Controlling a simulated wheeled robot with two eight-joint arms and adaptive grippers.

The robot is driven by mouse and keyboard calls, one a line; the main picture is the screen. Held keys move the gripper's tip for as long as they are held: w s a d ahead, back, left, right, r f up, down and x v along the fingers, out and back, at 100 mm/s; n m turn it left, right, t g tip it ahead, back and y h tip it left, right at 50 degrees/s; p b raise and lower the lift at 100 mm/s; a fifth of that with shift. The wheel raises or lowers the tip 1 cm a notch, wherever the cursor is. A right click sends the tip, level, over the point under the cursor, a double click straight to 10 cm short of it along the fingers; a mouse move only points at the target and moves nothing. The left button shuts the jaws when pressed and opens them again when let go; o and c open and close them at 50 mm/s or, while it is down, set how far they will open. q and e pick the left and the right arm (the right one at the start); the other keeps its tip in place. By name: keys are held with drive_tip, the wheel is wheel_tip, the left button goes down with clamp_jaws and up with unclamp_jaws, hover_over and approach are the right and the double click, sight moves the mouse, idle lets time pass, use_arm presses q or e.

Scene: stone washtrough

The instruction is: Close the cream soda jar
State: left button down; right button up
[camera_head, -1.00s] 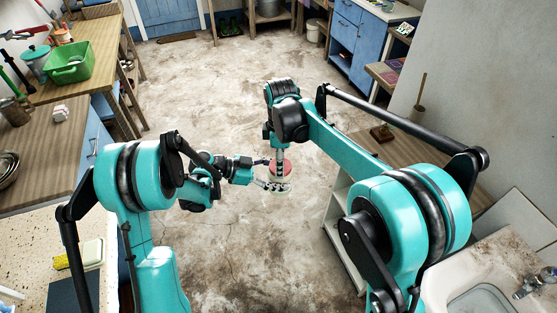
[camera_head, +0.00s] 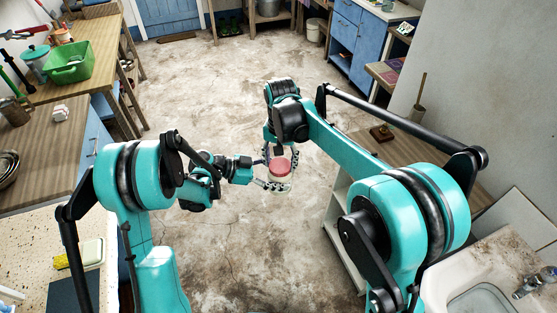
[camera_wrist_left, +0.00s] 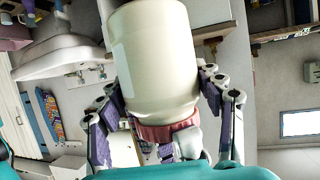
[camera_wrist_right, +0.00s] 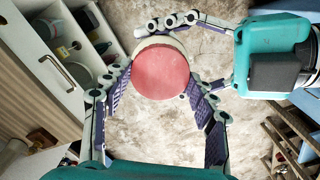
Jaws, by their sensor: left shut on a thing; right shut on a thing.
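The cream jar (camera_wrist_left: 155,60) has a pale body and a red lid (camera_wrist_right: 161,72). It is held in the air between my two grippers, over the floor in the head view, where the lid (camera_head: 280,165) shows on top. My left gripper (camera_head: 268,185) is shut around the jar body from the side. My right gripper (camera_wrist_right: 160,78) comes from above and is shut on the red lid, one finger on each side. In the left wrist view the lid (camera_wrist_left: 165,131) sits against the jar's mouth. I cannot tell how tight it is.
A wooden counter (camera_head: 40,155) with a green basin (camera_head: 70,62) on the table behind stands at the left. A low shelf unit (camera_head: 345,215) and a stone sink (camera_head: 480,265) stand at the right. The floor (camera_head: 215,85) around the jar is clear.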

drive_tip(key=shift+w+a+m, duration=0.1)
drive_tip(key=shift+m, duration=0.5)
drive_tip(key=o, duration=1.3)
drive_tip(key=shift+c, duration=0.2)
drive_tip(key=shift+r, duration=2.3)
drive_tip(key=shift+c, duration=0.3)
